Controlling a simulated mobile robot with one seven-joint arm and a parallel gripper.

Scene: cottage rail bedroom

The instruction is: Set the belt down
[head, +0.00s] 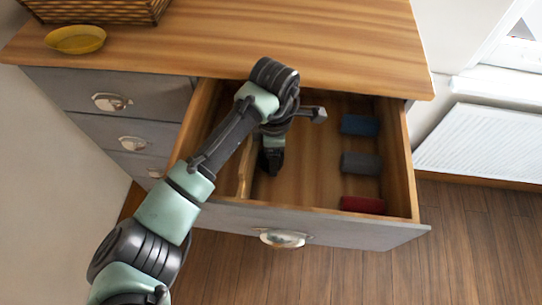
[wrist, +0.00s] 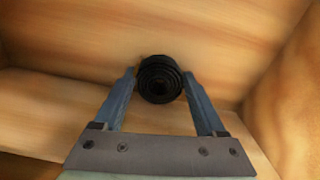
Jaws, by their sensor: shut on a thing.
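The belt (wrist: 160,82) is a tight black roll, seen end-on in the wrist view between my two fingertips. My gripper (head: 271,165) points down inside the open drawer (head: 345,228), in its left part, just right of a wooden divider (head: 244,177). In the wrist view my gripper (wrist: 160,88) is shut on the belt, with one finger on each side. The wooden drawer bottom shows behind the roll. I cannot tell whether the belt touches it. In the head view my gripper hides most of the belt.
Blue (head: 360,125), grey (head: 361,163) and red (head: 362,204) rolled items lie along the drawer's right side. The drawer floor between them and my gripper is clear. A yellow bowl (head: 75,39) and a wicker basket (head: 95,10) stand on the dresser top (head: 220,40).

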